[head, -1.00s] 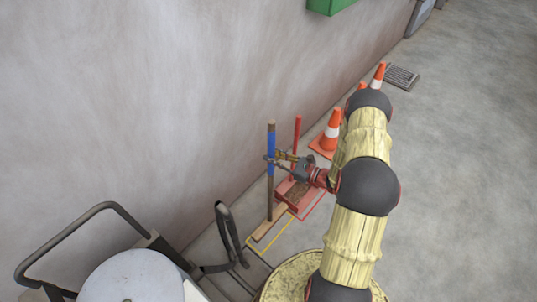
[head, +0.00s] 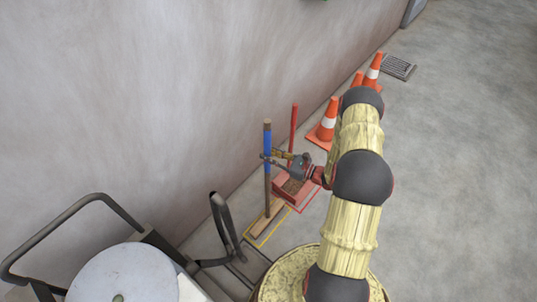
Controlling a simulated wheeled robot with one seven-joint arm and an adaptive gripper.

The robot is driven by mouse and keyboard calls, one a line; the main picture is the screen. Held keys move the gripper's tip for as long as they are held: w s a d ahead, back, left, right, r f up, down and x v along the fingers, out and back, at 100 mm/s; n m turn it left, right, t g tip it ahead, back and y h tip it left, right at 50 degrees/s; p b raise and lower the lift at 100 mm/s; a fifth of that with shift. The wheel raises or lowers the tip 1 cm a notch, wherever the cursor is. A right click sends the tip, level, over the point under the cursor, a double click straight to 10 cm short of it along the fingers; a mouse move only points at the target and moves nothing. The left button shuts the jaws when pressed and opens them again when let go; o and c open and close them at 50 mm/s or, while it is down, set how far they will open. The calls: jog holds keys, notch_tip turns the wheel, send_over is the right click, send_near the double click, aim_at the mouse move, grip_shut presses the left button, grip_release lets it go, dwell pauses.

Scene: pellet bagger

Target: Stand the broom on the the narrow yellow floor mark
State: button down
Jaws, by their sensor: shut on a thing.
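The broom (head: 267,186) is upright, with a brown pole, a blue band and a wooden head (head: 263,221) at floor level. The narrow yellow floor mark (head: 273,232) is an outline by the wall. The broom head appears inside it, lying along its length, with the yellow line showing along the near right side. Whether the head rests fully on the floor is too small to tell.
A red dustpan (head: 296,188) with an upright red handle stands beside the broom in a red outline. Orange cones (head: 328,121) stand farther along the wall. A dark-framed cart (head: 75,210) is at lower left, with a dark curved handle (head: 222,225) near the mark. The floor at right is clear.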

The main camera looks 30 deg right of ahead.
jog(key=shift+f+b, duration=0.45)
jog(key=shift+f, duration=0.1)
dwell(0.5)
jog(key=c, duration=1.5)
grip_release()
jog(key=shift+o, duration=1.3)
jog(key=o, duration=1.1)
jog(key=shift+o, duration=0.7)
jog(key=v, duration=1.6)
